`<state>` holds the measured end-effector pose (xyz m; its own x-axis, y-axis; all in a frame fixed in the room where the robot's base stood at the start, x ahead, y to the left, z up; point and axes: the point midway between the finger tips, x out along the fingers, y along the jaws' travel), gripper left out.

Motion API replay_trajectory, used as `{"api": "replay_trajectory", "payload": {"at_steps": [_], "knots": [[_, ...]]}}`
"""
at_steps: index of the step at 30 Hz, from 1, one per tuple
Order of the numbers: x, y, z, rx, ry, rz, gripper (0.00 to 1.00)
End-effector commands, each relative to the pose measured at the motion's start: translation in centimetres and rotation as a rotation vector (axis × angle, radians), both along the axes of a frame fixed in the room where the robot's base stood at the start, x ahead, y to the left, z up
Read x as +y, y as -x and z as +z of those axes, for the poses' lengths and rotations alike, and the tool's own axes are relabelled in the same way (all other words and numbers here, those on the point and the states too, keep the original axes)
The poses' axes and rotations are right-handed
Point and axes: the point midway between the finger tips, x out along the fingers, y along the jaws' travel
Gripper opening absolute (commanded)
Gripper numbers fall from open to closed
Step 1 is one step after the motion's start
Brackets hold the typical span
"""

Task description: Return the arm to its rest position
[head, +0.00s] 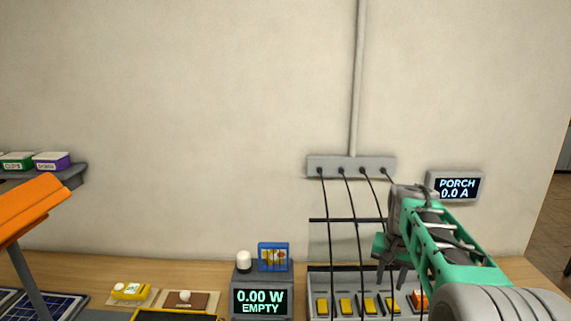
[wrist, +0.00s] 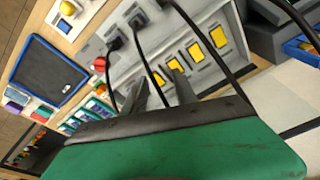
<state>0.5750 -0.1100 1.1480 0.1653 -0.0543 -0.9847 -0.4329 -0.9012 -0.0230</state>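My gripper (head: 391,281) is at the end of my green and grey arm, which reaches in from the lower right. It hangs in front of a grey panel (head: 312,297) with several yellow switches. Whether the fingers touch the panel or a cable, I cannot tell.
Black cables (head: 328,225) run from a grey wall box (head: 350,166) to the panel. A meter (head: 262,302) reads 0.00 W EMPTY. A wall display (head: 456,187) reads PORCH 0.0 A. An orange lamp (head: 35,210) stands left. The wall between is bare.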

Motion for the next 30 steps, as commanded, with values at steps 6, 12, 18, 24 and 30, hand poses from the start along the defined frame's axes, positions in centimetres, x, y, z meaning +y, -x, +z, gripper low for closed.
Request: {"api": "replay_trajectory", "payload": {"at_steps": [6, 12, 18, 24, 30], "knots": [[4.7, 11.7, -6.3, 0.02, 0.026, 0.287, 0.34], [8.7, 21.8, -8.0, -0.016, 0.028, 0.37, 0.34], [10.4, 21.6, -3.2, -0.197, 0.069, 0.422, 0.34], [11.0, 21.6, -2.7, -0.214, 0.071, 0.44, 0.34], [11.0, 21.6, -2.7, -0.214, 0.07, 0.438, 0.34]]}}
